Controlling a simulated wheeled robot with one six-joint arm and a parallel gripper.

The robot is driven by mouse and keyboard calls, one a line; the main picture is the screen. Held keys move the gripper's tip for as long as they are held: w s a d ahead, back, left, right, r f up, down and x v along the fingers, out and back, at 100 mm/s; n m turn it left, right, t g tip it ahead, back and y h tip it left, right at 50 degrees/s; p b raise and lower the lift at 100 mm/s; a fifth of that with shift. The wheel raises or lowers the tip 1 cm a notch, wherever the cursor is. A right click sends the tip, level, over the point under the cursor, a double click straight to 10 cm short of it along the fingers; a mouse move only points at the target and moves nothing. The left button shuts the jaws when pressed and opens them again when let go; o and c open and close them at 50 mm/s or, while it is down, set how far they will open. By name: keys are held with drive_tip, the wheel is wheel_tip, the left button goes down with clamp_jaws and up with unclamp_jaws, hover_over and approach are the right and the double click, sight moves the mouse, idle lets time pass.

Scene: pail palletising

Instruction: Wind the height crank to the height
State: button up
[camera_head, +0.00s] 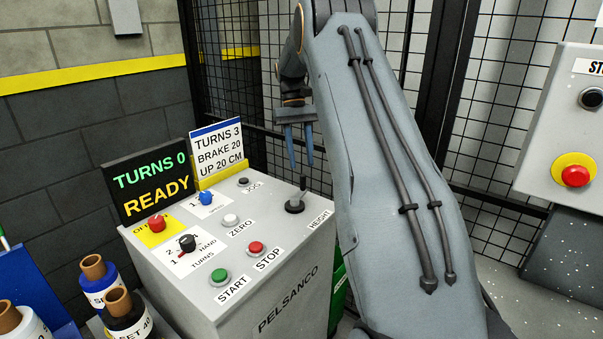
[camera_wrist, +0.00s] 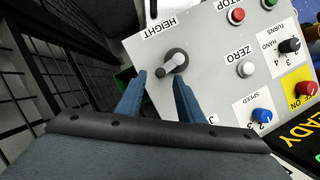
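The height crank (camera_head: 295,206) is a dark round hub with a short arm and an upright handle, at the right rear of the grey console top beside the label HEIGHT. In the wrist view the crank (camera_wrist: 176,60) lies just beyond my fingertips, its knob near the gap between them. My gripper (camera_head: 300,162) points down above the crank, with a small gap over the handle. Its two blue fingers are apart and hold nothing; they also show in the wrist view (camera_wrist: 160,78). The card (camera_head: 218,150) reads TURNS 3, BRAKE 20, UP 20 CM.
The display (camera_head: 150,184) reads TURNS 0, READY. The console top (camera_head: 205,240) also carries a red switch, a blue knob, a black selector and several push buttons. Pails or spools (camera_head: 125,318) stand at lower left. Black mesh fencing (camera_head: 270,70) rises behind. A stop box (camera_head: 570,140) is at right.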

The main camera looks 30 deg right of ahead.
sight(303, 175)
drive_tip(key=shift+w+d+r, duration=0.1)
drive_tip(key=shift+w+r, duration=0.15)
drive_tip(key=shift+r, duration=0.45)
drive_tip(key=s+n+t+p, duration=0.1)
drive_tip(key=n, duration=0.3)
drive_tip(key=n+t+p, duration=0.1)
drive_tip(key=n+p, duration=0.1)
drive_tip(key=n, duration=0.3)
drive_tip(key=s+n+t+p, duration=0.1)
drive_tip(key=n+t, duration=0.1)
drive_tip(key=n, duration=0.3)
drive_tip(key=shift+s+a+f+h, duration=0.1)
drive_tip(key=shift+s+a+h, duration=0.25)
drive_tip(key=shift+h, duration=0.05)
drive_tip(key=shift+n, duration=0.3)
drive_tip(key=shift+f+p, duration=1.25)
drive_tip(key=shift+f, duration=2.75)
drive_tip(key=shift+s, duration=0.1)
clamp_jaws()
